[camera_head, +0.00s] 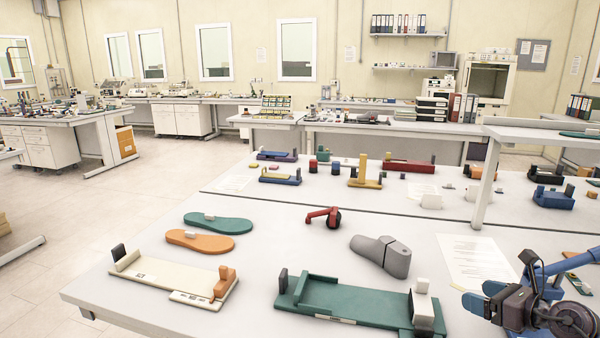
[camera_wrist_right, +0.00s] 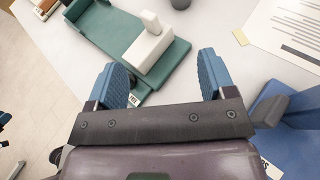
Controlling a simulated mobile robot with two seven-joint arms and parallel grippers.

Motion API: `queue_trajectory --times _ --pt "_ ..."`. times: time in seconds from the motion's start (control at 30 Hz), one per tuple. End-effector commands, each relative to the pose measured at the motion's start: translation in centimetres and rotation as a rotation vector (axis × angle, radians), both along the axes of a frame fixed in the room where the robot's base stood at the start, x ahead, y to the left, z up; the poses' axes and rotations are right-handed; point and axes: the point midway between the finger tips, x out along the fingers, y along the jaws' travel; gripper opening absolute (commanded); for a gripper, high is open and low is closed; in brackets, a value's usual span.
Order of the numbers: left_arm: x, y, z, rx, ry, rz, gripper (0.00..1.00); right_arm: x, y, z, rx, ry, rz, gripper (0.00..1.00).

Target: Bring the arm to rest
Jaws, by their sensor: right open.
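My right gripper (camera_head: 482,300) is at the lower right of the head view, above the table's right front part. In the right wrist view its two blue fingers (camera_wrist_right: 165,82) are spread apart with nothing between them. The near end of the green fixture (camera_wrist_right: 105,32) with its white block (camera_wrist_right: 148,45) lies just beyond the fingertips, apart from them. In the head view that green fixture (camera_head: 350,300) is to the left of the gripper. My left gripper is not in view.
The white table (camera_head: 150,262) carries a cream fixture (camera_head: 165,280), green (camera_head: 225,223) and orange (camera_head: 200,242) soles, a grey shoe form (camera_head: 385,256), a red and black tool (camera_head: 325,216) and a paper sheet (camera_head: 475,262). A raised shelf (camera_head: 545,135) stands at the right. Bare tabletop lies around the soles.

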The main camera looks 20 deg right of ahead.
Motion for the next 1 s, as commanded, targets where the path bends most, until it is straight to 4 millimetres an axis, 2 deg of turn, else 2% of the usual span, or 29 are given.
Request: queue_trajectory --times 0.1,0.3,0.53,0.67,0.77,0.87,1.0 --pt "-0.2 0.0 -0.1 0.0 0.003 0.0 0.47 0.1 2.1 0.7 0.148 -0.093 -0.028 0.76" --pt "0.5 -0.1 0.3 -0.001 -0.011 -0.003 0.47 -0.3 4.7 2.5 0.465 -0.256 -0.122 0.76" --pt "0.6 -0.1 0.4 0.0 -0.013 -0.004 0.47 -2.1 5.9 3.7 0.956 -0.423 -0.338 0.76" --pt "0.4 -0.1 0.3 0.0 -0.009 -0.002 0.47 -3.5 6.0 2.9 1.237 -0.477 -0.508 0.76" --pt "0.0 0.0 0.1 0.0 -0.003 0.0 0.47 -4.8 6.1 1.5 1.445 -0.494 -0.658 0.76" --pt "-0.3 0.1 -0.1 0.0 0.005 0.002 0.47 -6.3 6.6 -0.5 1.642 -0.487 -0.829 0.76" --pt "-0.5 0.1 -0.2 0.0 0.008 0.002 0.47 -8.6 8.3 -3.9 1.886 -0.435 -1.098 0.76"
